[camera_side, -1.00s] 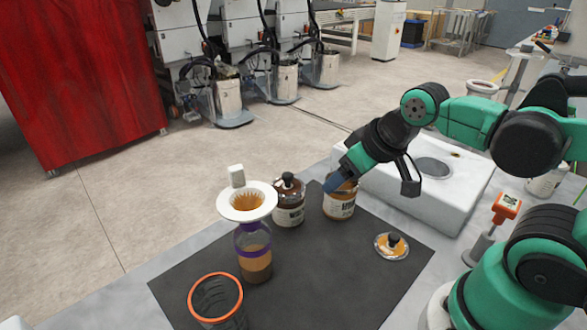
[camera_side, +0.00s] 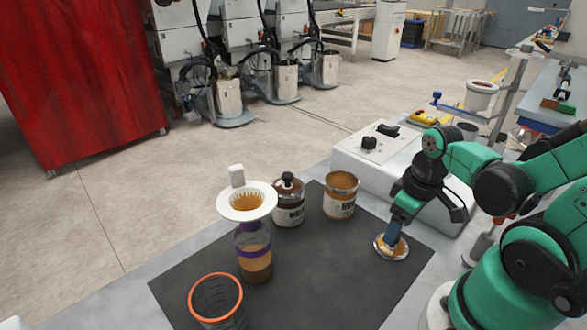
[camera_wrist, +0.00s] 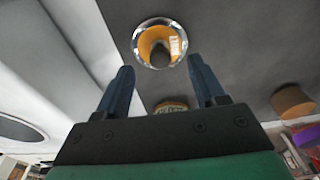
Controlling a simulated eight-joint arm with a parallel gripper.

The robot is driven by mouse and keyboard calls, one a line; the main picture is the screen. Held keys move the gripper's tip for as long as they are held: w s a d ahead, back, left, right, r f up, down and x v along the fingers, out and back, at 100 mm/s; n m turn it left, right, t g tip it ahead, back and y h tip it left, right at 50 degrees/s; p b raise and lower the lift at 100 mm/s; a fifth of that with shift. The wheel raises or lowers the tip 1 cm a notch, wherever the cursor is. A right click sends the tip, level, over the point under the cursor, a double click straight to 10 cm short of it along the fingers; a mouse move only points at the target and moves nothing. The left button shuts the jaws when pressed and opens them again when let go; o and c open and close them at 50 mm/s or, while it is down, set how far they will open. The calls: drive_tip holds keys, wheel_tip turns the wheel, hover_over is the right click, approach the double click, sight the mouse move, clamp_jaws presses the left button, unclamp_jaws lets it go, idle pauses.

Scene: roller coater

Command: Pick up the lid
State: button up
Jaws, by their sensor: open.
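The lid (camera_side: 382,246) is a round silver disc with an orange-brown inside and a dark knob. It lies on the dark mat (camera_side: 310,285) near its right side. My gripper (camera_side: 394,240) is directly above the lid in the side view and covers its knob. In the wrist view the lid (camera_wrist: 160,44) shows ahead of the fingertips, centred between them. My gripper (camera_wrist: 162,75) is open, with nothing between its fingers. An open amber jar (camera_side: 340,197) stands on the mat behind and left of the lid.
A second jar with its knobbed lid on (camera_side: 288,203) stands left of the open jar. A bottle with a purple band (camera_side: 253,255) carries a white filter funnel (camera_side: 247,203). An orange-rimmed beaker (camera_side: 216,298) stands at the front. A white machine (camera_side: 365,165) stands behind.

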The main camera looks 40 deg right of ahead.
drive_tip(key=shift+w+f, duration=0.1)
drive_tip(key=shift+f, duration=0.9)
drive_tip(key=shift+f, duration=0.1)
clamp_jaws()
